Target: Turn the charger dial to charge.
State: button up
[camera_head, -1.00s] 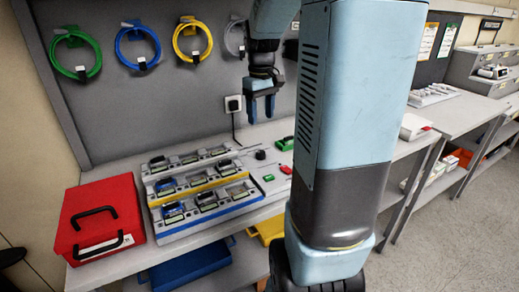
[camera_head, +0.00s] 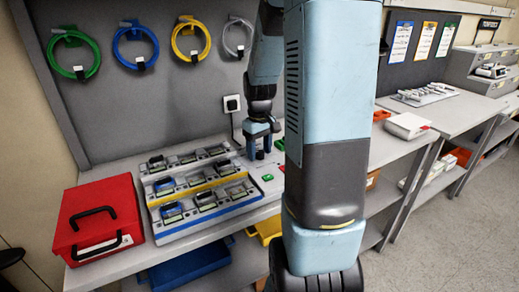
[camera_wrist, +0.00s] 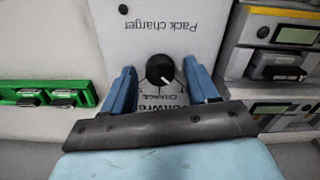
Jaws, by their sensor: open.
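The charger dial (camera_wrist: 160,70) is a round black knob with a white pointer line, on the white charger panel (camera_wrist: 190,30) in the wrist view. The line points toward the lower right of that picture. The word CHARGE is printed just below the knob, and "Pack charger" reads upside down above it. My gripper (camera_wrist: 161,85) is open, with one blue finger on each side of the dial and gaps between. In the head view my gripper (camera_head: 260,157) points down over the panel and hides the dial. Whether the fingertips touch the panel I cannot tell.
Battery packs sit in bays of the charger (camera_head: 200,225) left of the gripper. A green tray (camera_wrist: 20,93) with several small items lies beside the charger. A red case (camera_head: 97,218) stands at the bench's left.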

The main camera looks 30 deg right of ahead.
jog(key=shift+c, duration=0.3)
jog(key=c, duration=1)
jog(key=shift+m, duration=0.3)
jog(key=m, duration=0.3)
jog(key=shift+m, duration=0.4)
jog(key=m, duration=0.4)
jog(key=shift+m, duration=0.3)
jog(key=o, duration=1.1)
jog(key=shift+c, duration=0.2)
